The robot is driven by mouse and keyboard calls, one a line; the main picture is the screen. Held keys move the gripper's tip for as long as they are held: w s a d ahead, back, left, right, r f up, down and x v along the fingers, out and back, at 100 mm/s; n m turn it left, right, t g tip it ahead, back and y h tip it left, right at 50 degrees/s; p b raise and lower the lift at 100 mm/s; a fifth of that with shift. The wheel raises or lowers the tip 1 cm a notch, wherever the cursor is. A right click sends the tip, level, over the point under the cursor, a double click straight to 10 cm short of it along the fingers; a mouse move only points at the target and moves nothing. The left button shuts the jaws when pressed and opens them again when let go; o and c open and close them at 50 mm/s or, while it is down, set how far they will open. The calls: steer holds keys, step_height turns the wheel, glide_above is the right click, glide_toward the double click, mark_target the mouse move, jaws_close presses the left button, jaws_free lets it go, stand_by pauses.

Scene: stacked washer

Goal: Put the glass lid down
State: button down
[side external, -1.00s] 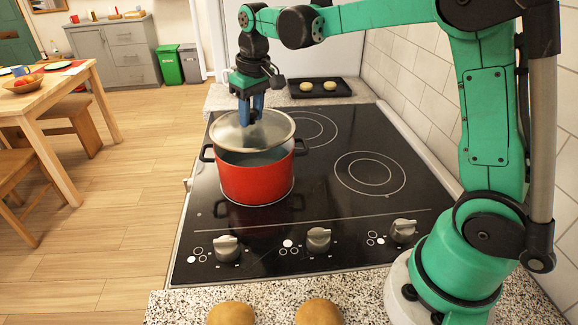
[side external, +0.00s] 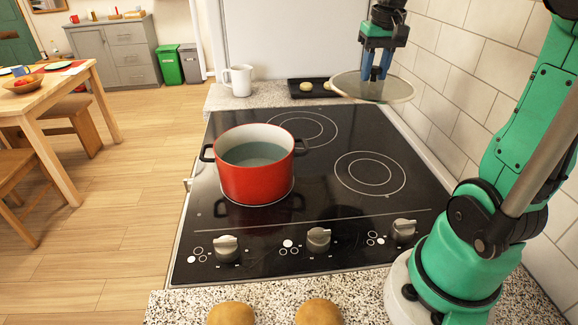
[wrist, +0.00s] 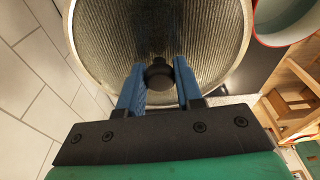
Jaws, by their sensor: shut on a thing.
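The glass lid (side external: 347,88) is a round clear disc with a metal rim, held in the air at the back right, near the tiled wall. My gripper (side external: 377,76) is shut on the lid's dark knob from above. In the wrist view my blue fingers (wrist: 160,86) stand on both sides of the knob (wrist: 158,74), and the lid (wrist: 110,35) fills the upper middle. The red pot (side external: 256,181) stands uncovered on the left front of the cooktop, with liquid inside. Its rim also shows in the wrist view (wrist: 262,38).
The black cooktop (side external: 330,215) has free burners at the right and back. Behind it, a white mug (side external: 238,81) and a dark tray (side external: 303,93) with pale rounds stand on the speckled counter. Two brown round items (side external: 231,313) (side external: 318,312) lie on the front counter. The tiled wall (side external: 470,85) bounds the right.

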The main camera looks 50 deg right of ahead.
mark_target(388, 84)
steer(key=s, duration=0.1)
steer(key=s+d+f+m, duration=0.1)
steer(key=shift+s+d+f, duration=0.1)
steer(key=shift+s+f, duration=0.2)
steer(key=shift+s, duration=0.05)
step_height(388, 84, down, 13)
steer(key=shift+f, duration=2.75)
steer(key=shift+f, duration=0.1)
steer(key=c, duration=0.6)
jaws_free()
